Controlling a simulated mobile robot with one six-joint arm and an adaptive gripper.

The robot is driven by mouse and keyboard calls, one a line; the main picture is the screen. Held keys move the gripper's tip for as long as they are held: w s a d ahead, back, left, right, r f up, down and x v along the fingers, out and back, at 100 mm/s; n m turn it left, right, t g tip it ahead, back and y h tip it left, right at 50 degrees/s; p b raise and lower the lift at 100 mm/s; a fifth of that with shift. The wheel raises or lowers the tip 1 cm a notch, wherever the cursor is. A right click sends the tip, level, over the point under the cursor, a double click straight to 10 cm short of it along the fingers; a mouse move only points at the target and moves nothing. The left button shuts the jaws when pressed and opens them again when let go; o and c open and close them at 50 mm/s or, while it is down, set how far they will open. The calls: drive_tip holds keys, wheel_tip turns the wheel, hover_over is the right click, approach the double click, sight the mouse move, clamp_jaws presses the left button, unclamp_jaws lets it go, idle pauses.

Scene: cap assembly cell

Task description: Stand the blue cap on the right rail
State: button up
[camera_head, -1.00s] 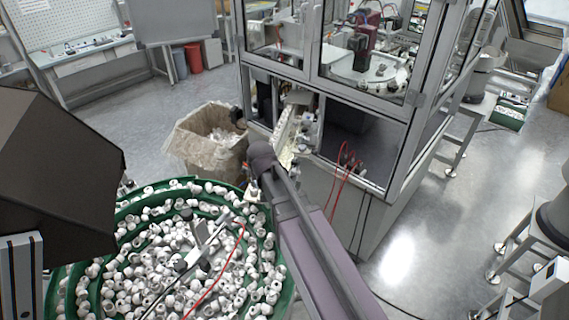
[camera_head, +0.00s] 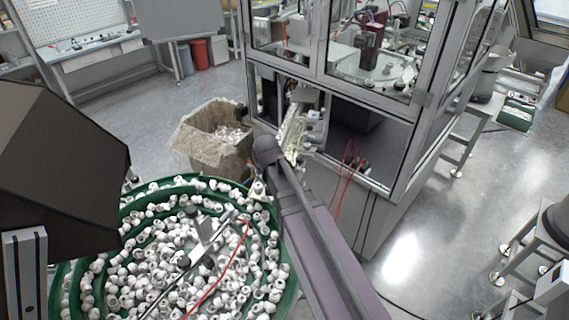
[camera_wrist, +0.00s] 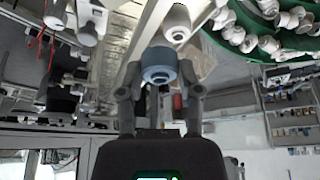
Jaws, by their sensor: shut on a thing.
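The blue cap (camera_wrist: 158,66) shows as a grey-blue ring in the middle of the wrist view. My gripper (camera_wrist: 160,90) is shut on it, with one finger on each side. A white cap (camera_wrist: 177,24) is just beyond it, and I cannot tell whether the two touch. A pale rail-like channel (camera_wrist: 122,48) runs behind the gripper at the left of the wrist view. In the head view, the rails (camera_head: 293,130) lead out of the machine enclosure. My arm partly covers their near end, and hides my gripper and the blue cap there. I cannot tell the right rail apart.
A green bowl (camera_head: 60,285) full of white caps fills the lower left of the head view. A lined bin (camera_head: 212,155) stands left of the rails. The glazed enclosure (camera_head: 420,97) rises behind, with red cables (camera_head: 346,172) hanging in front.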

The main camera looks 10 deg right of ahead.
drive_tip(key=w+d, duration=0.3)
drive_tip(key=w+d+f+b, duration=0.1)
drive_tip(key=w+d, duration=0.1)
drive_tip(key=w, duration=0.2)
drive_tip(key=w+d, duration=0.3)
drive_tip(key=w, duration=0.1)
drive_tip(key=shift+d+f, duration=0.15)
drive_tip(key=shift+d, duration=0.2)
drive_tip(key=shift+w, duration=0.15)
drive_tip(key=shift+w+d, duration=0.15)
drive_tip(key=shift+w, duration=0.05)
drive_tip(key=shift+w+d+f+b, duration=0.25)
drive_tip(key=shift+f+b, duration=0.35)
drive_tip(key=shift+b, duration=0.1)
drive_tip(key=shift+f+b, duration=1.25)
drive_tip(key=shift+b, duration=0.05)
drive_tip(key=shift+f+b, duration=0.45)
drive_tip(key=shift+s, duration=0.15)
